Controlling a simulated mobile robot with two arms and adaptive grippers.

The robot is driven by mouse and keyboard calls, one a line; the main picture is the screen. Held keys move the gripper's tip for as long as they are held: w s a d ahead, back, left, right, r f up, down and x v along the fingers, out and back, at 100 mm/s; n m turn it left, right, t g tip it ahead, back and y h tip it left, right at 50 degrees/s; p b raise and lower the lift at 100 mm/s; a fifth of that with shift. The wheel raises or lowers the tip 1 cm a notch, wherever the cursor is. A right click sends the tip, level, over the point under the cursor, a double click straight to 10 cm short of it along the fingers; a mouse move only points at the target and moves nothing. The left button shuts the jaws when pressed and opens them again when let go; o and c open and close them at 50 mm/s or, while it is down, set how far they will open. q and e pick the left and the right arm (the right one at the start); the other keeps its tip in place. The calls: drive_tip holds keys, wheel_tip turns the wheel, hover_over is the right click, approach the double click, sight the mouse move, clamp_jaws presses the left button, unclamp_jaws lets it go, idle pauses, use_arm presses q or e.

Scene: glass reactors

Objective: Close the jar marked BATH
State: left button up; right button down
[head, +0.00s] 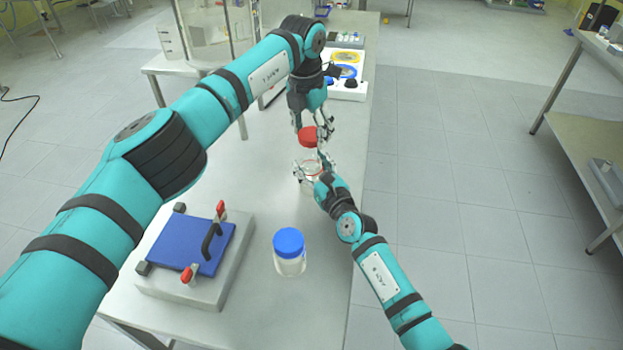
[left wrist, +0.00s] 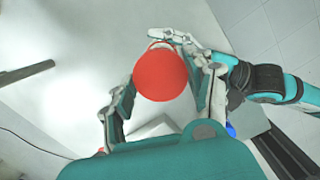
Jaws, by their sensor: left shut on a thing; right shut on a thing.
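A red lid (head: 307,137) is held between the fingers of my left gripper (head: 314,134), above an open glass jar (head: 311,169) with a thin red ring near its mouth. A gap shows between lid and jar in the head view. My right gripper (head: 311,172) is shut around the jar from the near side. In the left wrist view the red lid (left wrist: 160,73) sits between my left fingers and hides most of the jar below. My right gripper's fingers (left wrist: 180,40) show just beyond the lid. I cannot read any marking on the jar.
A clear jar with a blue lid (head: 289,252) stands nearer on the table (head: 255,195). A grey device with a blue plate and red-tipped clamps (head: 196,250) is at the left. A white instrument with yellow and blue discs (head: 346,72) stands behind. The table's right edge is close to the jars.

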use_arm(q)
hover_over(309, 160)
drive_tip(key=s, duration=0.2)
drive_tip(key=shift+s+d+f, duration=0.1)
drive_tip(key=shift+f, duration=1.15)
drive_tip(key=shift+s+d+f, duration=0.1)
drive_tip(key=shift+f, duration=1.1)
drive_tip(key=shift+f, duration=0.9)
drive_tip(key=shift+s+a+f, duration=0.1)
drive_tip(key=shift+f, duration=0.2)
drive_tip(key=shift+f, duration=0.15)
drive_tip(key=shift+a+f, duration=0.15)
drive_tip(key=shift+f, duration=0.3)
drive_tip(key=shift+c, duration=0.6)
drive_tip(key=shift+f, duration=0.15)
drive_tip(key=shift+c, duration=0.7)
